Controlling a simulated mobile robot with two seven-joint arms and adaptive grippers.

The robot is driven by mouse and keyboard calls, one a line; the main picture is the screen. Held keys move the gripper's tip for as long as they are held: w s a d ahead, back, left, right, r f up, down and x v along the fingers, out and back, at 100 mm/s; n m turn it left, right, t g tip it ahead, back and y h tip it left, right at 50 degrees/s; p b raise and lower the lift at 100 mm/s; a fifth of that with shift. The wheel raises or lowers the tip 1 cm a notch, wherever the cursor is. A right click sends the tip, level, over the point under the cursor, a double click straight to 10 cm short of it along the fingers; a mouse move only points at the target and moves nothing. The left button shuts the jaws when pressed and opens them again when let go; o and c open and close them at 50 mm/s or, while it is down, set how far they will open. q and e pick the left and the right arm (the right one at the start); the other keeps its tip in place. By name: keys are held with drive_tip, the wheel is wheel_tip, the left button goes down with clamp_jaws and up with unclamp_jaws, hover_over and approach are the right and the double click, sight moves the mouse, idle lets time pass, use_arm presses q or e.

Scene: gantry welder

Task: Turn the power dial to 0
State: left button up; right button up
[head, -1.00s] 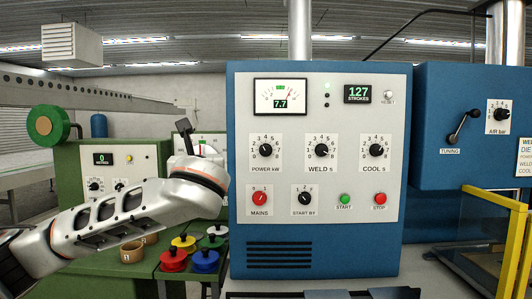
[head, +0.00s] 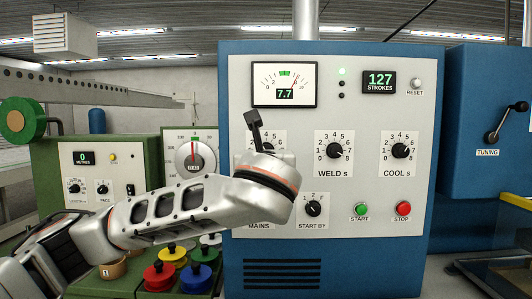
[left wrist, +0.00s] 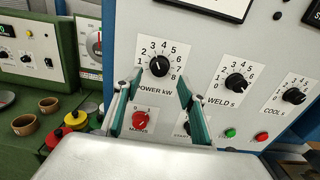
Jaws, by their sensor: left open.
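The power dial (left wrist: 159,66), a black knob on a white POWER kW scale plate, is in the upper middle of the left wrist view. Its pointer is too small to read surely. In the head view my left arm and gripper (head: 253,124) hide most of it. My left gripper (left wrist: 160,78) is open and empty, its two teal-lined fingers reaching up toward the dial. One fingertip is at the lower left of the knob and the other at the lower right. I cannot tell contact. My right gripper is not in view.
The red mains switch (left wrist: 141,119) lies below the dial, between my fingers in the picture. The weld dial (head: 333,151) and cool dial (head: 399,152) are to the right. The meter (head: 285,84) reads 7.7. A green machine (head: 95,150) with coloured pots stands at left.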

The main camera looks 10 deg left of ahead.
use_arm(q)
drive_tip(key=shift+w+a+f, duration=0.1)
drive_tip(key=shift+w+a, duration=0.1)
drive_tip(key=shift+w, duration=0.75)
drive_tip(key=shift+w+a+r, duration=0.1)
drive_tip(key=shift+w+a, duration=0.1)
drive_tip(key=shift+w, duration=0.7)
drive_tip(key=shift+w+a+f, duration=0.1)
drive_tip(key=shift+w+a, duration=0.1)
drive_tip(key=shift+w, duration=0.75)
drive_tip(key=shift+c, duration=0.3)
drive_tip(key=c, duration=1)
